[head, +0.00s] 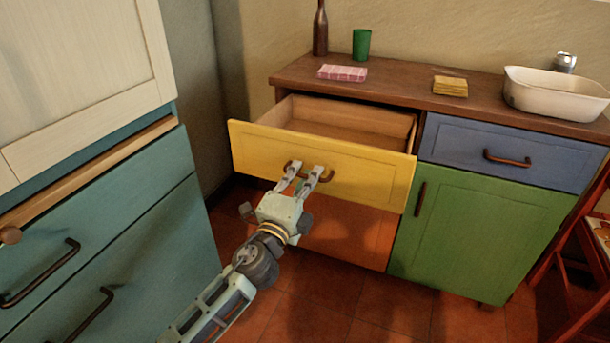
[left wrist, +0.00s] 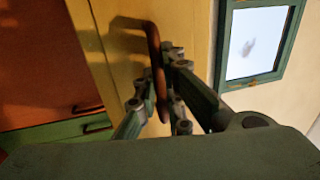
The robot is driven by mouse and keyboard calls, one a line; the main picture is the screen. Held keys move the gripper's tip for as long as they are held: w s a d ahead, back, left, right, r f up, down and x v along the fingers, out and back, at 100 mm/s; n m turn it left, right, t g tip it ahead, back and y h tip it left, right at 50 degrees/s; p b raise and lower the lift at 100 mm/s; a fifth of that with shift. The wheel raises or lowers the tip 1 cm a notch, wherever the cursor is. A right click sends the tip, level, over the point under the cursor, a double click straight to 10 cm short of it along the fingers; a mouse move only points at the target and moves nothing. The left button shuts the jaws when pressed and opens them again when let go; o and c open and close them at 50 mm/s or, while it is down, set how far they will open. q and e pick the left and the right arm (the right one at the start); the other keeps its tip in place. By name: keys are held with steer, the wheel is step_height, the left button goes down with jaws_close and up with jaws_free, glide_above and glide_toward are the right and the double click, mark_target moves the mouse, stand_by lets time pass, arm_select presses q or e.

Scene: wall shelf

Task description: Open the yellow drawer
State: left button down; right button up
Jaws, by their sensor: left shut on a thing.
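The yellow drawer (head: 350,168) is pulled well out of the wooden counter, and its bare inside shows from above. Its brown handle (head: 327,178) is on the front panel. My left gripper (head: 305,170) is at this handle, with its fingers closed around it. In the left wrist view the handle (left wrist: 155,62) runs between the fingers of the gripper (left wrist: 170,85), in front of the yellow panel (left wrist: 120,70). My right gripper is in neither view.
An orange front (head: 350,235) is below the drawer. A green door (head: 450,225) and a blue drawer (head: 500,152) are to its right, both shut. A teal cabinet (head: 110,240) stands at the left. A bottle, green cup (head: 361,44), cloths and white basin (head: 555,95) stand on the counter.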

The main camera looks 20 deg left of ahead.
arm_select(q)
steer(key=c, duration=1.8)
jaws_free()
steer(key=shift+c, duration=0.2)
steer(key=s+f, duration=0.2)
steer(key=s, duration=0.9)
steer(key=shift+s+a+f, duration=0.2)
steer(key=shift+s, duration=0.2)
